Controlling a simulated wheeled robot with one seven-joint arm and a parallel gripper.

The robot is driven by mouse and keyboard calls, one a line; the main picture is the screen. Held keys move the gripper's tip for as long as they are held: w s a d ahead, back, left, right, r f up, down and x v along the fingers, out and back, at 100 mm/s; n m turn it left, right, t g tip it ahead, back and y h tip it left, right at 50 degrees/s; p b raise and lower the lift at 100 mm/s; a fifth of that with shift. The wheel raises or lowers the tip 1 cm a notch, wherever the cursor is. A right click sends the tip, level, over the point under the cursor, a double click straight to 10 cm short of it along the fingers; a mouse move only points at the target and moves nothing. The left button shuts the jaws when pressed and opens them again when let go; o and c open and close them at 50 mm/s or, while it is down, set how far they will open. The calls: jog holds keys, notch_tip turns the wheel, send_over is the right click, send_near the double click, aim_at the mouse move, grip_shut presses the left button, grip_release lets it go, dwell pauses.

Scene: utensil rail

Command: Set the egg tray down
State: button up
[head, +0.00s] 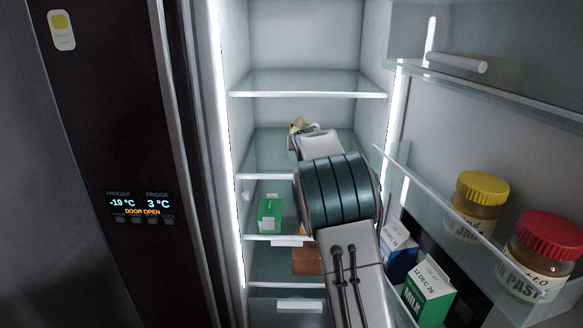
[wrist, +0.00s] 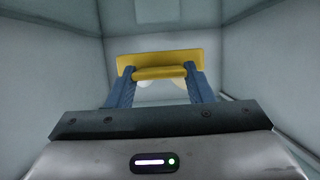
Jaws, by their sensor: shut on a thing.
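The egg tray (wrist: 160,59) is yellow in the wrist view, held between the two blue fingers of my gripper (wrist: 159,80). Pale rounded shapes, perhaps eggs, show just under its near yellow edge. In the head view my arm reaches into the open fridge, and only a small tan and pale bit, likely the tray (head: 298,124), shows past my wrist. It is between the upper glass shelf (head: 305,84) and the one below. My arm hides most of the tray and the fingers there. I cannot tell whether the tray touches a shelf.
A green carton (head: 270,216) stands on a lower shelf, left of my arm. A brown box (head: 306,261) is lower still. The open door at right holds a milk carton (head: 429,293), a yellow-lidded jar (head: 478,207) and a red-lidded jar (head: 541,257). The upper shelf looks empty.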

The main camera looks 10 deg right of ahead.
jog(key=s+a+f+p, duration=0.2)
jog(key=a+f, duration=0.3)
jog(key=f, duration=0.2)
jog(key=shift+a+f, duration=0.15)
jog(key=shift+f, duration=0.05)
jog(key=o, duration=1.1)
jog(key=shift+s, duration=0.15)
jog(key=b+v, duration=0.3)
jog(key=v, duration=0.9)
